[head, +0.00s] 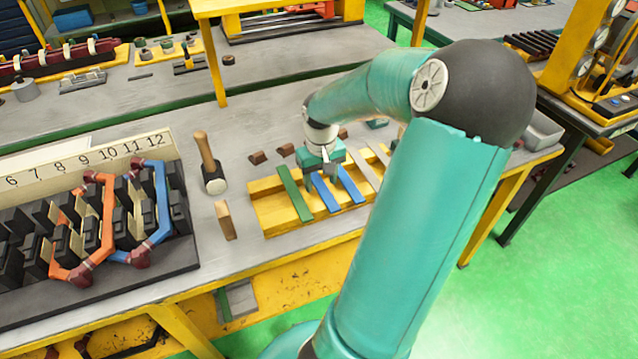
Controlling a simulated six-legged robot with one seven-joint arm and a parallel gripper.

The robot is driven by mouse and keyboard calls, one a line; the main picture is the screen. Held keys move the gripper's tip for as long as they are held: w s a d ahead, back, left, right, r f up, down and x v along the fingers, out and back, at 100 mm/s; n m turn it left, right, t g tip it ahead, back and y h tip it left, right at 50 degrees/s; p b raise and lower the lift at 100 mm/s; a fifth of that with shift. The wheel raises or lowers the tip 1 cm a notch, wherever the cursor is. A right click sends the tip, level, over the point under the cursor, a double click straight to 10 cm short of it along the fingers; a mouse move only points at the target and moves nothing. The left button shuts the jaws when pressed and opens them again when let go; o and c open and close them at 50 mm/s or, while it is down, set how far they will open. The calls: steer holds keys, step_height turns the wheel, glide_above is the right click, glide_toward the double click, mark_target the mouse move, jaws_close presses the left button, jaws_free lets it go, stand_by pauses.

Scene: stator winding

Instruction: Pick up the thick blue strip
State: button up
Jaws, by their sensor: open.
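Two blue strips lie side by side, slanted, on the yellow slotted rack (273,217) on the bench. The left blue strip (325,195) and the right blue strip (350,186) look alike in width, so I cannot tell surely which is the thick one. A green strip (294,192) lies to their left. Pale strips (364,169) lie to their right. My gripper (327,172) is open over the far ends of the blue strips and hides part of them. Its fingers are small here; I cannot tell whether they touch a strip.
A mallet (210,165) stands left of the rack, with a wooden block (225,220) nearer the front. The numbered stator model (100,220) with orange and blue coils fills the left. Small brown blocks (286,150) lie behind the rack. A yellow post (212,60) rises behind.

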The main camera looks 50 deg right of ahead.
steer(key=shift+f, duration=0.1)
steer(key=shift+c, duration=0.2)
steer(key=c, duration=1.1)
jaws_close()
